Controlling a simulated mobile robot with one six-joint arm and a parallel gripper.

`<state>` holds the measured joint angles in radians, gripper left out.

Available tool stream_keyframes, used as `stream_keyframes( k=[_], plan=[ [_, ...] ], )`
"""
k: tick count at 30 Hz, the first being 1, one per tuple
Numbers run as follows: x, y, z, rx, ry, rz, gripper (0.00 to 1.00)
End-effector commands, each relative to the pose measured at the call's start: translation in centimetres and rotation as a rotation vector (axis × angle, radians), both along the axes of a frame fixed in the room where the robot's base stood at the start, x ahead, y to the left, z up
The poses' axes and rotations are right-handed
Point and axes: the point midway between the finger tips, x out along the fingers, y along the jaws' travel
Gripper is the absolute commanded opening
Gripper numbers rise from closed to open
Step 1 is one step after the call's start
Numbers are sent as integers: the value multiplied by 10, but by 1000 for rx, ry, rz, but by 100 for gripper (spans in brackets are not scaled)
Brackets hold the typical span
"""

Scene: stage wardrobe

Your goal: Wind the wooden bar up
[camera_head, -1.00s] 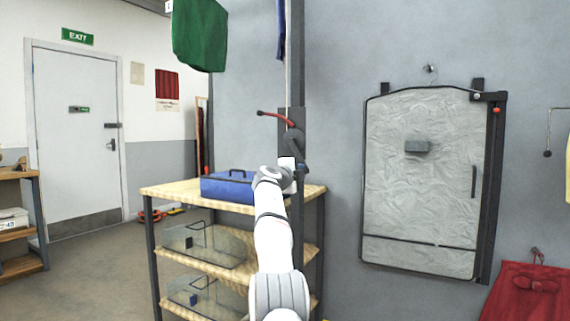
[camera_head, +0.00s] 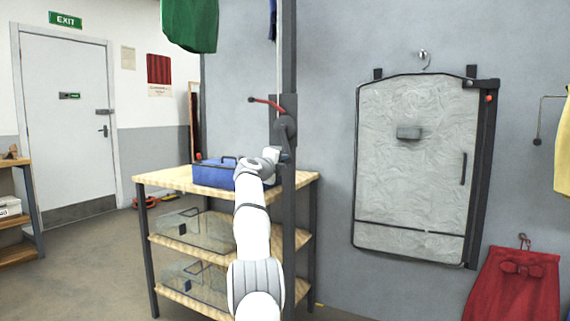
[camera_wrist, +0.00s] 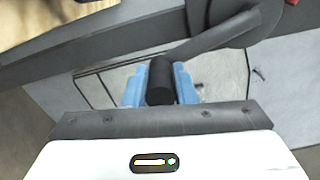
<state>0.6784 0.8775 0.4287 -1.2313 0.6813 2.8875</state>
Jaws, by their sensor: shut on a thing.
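A dark winch (camera_head: 286,128) with a crank is fixed to the grey post beside the wooden shelf unit. My gripper (camera_head: 277,154) is just below the winch. In the wrist view, its blue fingers (camera_wrist: 160,86) are shut on the black crank grip (camera_wrist: 160,76), with the crank arm (camera_wrist: 215,36) running up to the right. No wooden bar can be made out. A green cloth (camera_head: 190,22) hangs at the top, and what holds it is out of view.
A blue toolbox (camera_head: 214,173) sits on the shelf unit's top (camera_head: 155,181), close left of my arm, with clear bins below.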

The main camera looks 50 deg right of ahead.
Motion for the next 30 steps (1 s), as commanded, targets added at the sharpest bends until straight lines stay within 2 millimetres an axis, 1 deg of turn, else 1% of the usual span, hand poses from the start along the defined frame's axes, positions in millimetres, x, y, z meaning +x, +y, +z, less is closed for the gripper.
stream_keyframes(
  k=[1,9,16,20,26,30],
  plan=[
    [2,2,1,-2,-2,7,25],
    [-2,-2,0,-1,1,-1,46],
    [-3,-2,-1,-1,1,-4,46],
    [-4,3,-2,-1,0,-3,46],
    [-10,24,-5,-1,0,-4,46],
    [-14,45,-5,-1,0,-1,46]
  ],
)
